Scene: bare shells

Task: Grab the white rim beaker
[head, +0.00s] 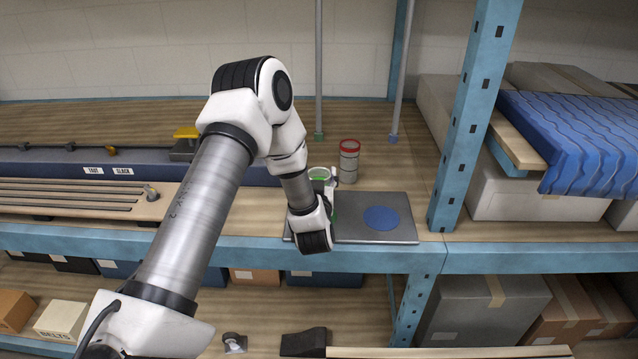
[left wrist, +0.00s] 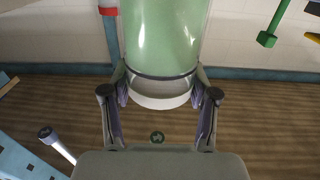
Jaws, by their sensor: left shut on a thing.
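The white rim beaker (head: 320,173) is a clear cylinder with green in it, and only its upper part shows clearly in the head view, behind my left gripper (head: 328,191). In the left wrist view the beaker (left wrist: 165,40) fills the upper middle, green with a pale white band at its lower end. The fingers of my left gripper (left wrist: 161,88) lie on both sides of it and are shut on it. I cannot tell whether its far end touches anything. My right gripper is not in view.
A red rim beaker (head: 349,162) stands just right of and behind the held one. A dark grey plate (head: 405,234) with a blue disc (head: 381,218) lies at the shelf's front edge. A blue upright (head: 473,110) stands to the right. Thin rods (head: 319,75) rise behind.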

